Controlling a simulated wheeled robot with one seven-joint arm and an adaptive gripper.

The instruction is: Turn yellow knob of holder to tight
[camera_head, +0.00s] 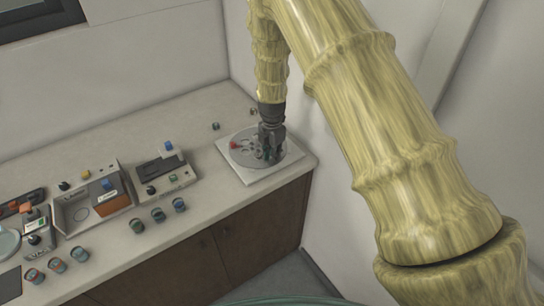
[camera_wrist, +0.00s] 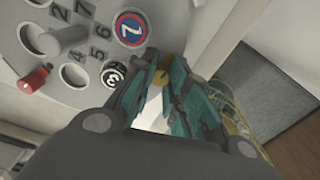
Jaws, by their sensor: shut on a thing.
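The holder (camera_head: 240,154) is a round grey disc on a white square base at the right end of the counter. In the wrist view its grey face (camera_wrist: 170,15) shows numbered holes, a grey post and a red knob (camera_wrist: 32,82). The small yellow knob (camera_wrist: 161,78) sits between the green-lined fingers of my gripper (camera_wrist: 168,88). My gripper is shut on it, and the fingers hide part of it. In the head view my gripper (camera_head: 270,148) points down over the right part of the disc, and the yellow knob is hidden there.
Left along the counter stand a grey device (camera_head: 162,170) and an open box-like unit (camera_head: 92,205). Several small dark cylinders (camera_head: 158,215) stand near the front edge. A wall is close behind and right of the holder.

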